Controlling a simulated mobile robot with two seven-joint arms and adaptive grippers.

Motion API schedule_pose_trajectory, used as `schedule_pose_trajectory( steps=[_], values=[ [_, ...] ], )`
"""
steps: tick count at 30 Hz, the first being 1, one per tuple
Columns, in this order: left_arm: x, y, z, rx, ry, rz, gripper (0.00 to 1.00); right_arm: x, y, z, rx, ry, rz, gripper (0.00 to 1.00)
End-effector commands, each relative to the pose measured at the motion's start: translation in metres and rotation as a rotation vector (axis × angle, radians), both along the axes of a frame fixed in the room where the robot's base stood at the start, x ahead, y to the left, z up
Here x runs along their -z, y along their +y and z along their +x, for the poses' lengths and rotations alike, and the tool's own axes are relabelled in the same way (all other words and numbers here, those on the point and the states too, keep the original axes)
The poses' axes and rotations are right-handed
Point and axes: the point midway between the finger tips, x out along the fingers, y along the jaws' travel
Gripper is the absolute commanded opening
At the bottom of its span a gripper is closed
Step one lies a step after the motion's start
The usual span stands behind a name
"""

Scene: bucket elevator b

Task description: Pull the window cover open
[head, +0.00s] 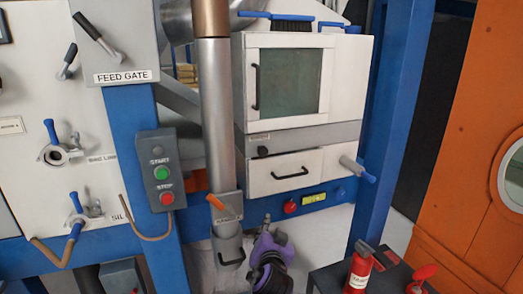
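The window cover (290,80) is a white-framed square panel with a dark greenish pane, on the front of a white cabinet in the upper middle of the head view. It looks closed, lying flat against the cabinet. Its black vertical handle (256,87) is on the left side of the frame. I cannot make out either of my grippers in the head view, and nothing is touching the cover or its handle.
A vertical grey pipe (216,120) stands just left of the cabinet. Below the cover is a white drawer (292,172) with a black handle. A blue post (395,110) stands to the right. A purple and dark object (270,262) and a red bottle-like object (360,268) are low in front.

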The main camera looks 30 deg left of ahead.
Motion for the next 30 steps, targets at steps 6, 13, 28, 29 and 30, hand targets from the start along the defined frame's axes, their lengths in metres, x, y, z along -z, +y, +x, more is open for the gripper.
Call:
schedule_pose_trajectory(
  steps=[6,13,28,29,30],
  values=[
    [-0.13,0.009,0.069,-0.174,-0.173,0.018,0.28,0.018,-0.001,-0.003,0.003,0.009,-0.003,0.0],
    [-0.268,0.018,0.085,-0.388,-0.338,-0.028,0.28,0.035,0.0,-0.009,0.004,0.023,-0.004,0.0],
    [-0.41,0.024,0.05,-0.626,-0.502,-0.148,0.28,0.042,-0.003,-0.001,-0.001,0.005,-0.014,0.0],
    [-0.411,0.027,0.051,-0.627,-0.503,-0.148,0.28,0.042,-0.003,0.0,-0.001,0.003,-0.014,0.0],
    [-0.412,0.031,0.053,-0.628,-0.503,-0.149,0.28,0.04,-0.002,0.001,-0.002,0.001,-0.013,0.0]
  ],
)
